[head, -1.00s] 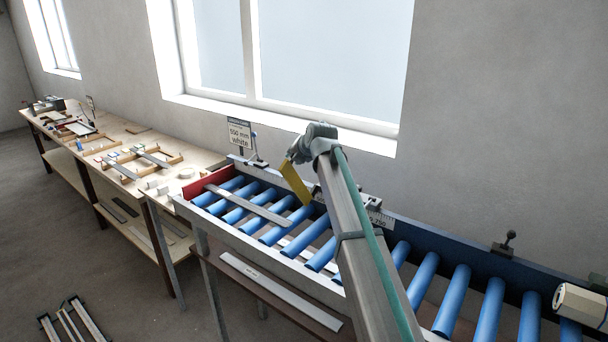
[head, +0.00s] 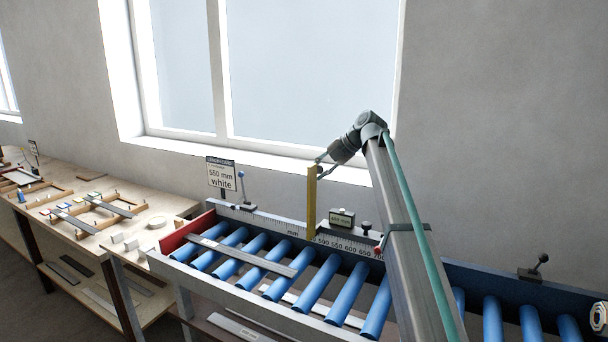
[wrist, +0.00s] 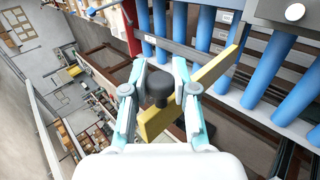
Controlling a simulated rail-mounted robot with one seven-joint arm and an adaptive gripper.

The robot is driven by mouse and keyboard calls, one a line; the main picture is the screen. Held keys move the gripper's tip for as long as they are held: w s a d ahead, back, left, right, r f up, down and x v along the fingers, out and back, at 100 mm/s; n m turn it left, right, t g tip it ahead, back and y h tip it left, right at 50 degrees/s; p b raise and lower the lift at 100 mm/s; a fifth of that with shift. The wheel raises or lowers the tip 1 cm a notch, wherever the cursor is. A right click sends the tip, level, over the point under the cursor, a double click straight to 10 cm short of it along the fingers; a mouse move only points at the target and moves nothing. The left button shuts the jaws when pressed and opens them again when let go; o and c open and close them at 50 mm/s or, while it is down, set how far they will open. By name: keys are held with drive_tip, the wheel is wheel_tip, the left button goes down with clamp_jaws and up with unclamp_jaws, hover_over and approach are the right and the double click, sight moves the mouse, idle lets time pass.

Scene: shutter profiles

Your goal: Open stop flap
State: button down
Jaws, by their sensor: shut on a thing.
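The yellow stop flap (head: 311,202) stands upright at the back rail of the roller conveyor in the head view. In the wrist view the flap (wrist: 217,67) runs as a slanted yellow bar beyond my fingers. A black knob (wrist: 158,88) sits between my two fingers, in front of the flap. My gripper (wrist: 160,75) is shut on this knob. In the head view my gripper (head: 322,169) is small and beside the flap's upper part. The knob's joint to the flap is hidden.
The conveyor has blue rollers (head: 312,283) with a flat grey profile (head: 242,255) lying on them. A ruler scale (head: 345,244) and small display (head: 341,217) sit right of the flap. A sign (head: 221,175) reads "550 mm white". A wooden workbench (head: 165,207) stands left.

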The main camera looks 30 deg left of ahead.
drive_tip(key=shift+w, duration=0.25)
drive_tip(key=c, duration=0.9)
unclamp_jaws()
drive_tip(key=shift+a, duration=0.1)
drive_tip(key=v, duration=1.2)
drive_tip(key=shift+f, duration=0.1)
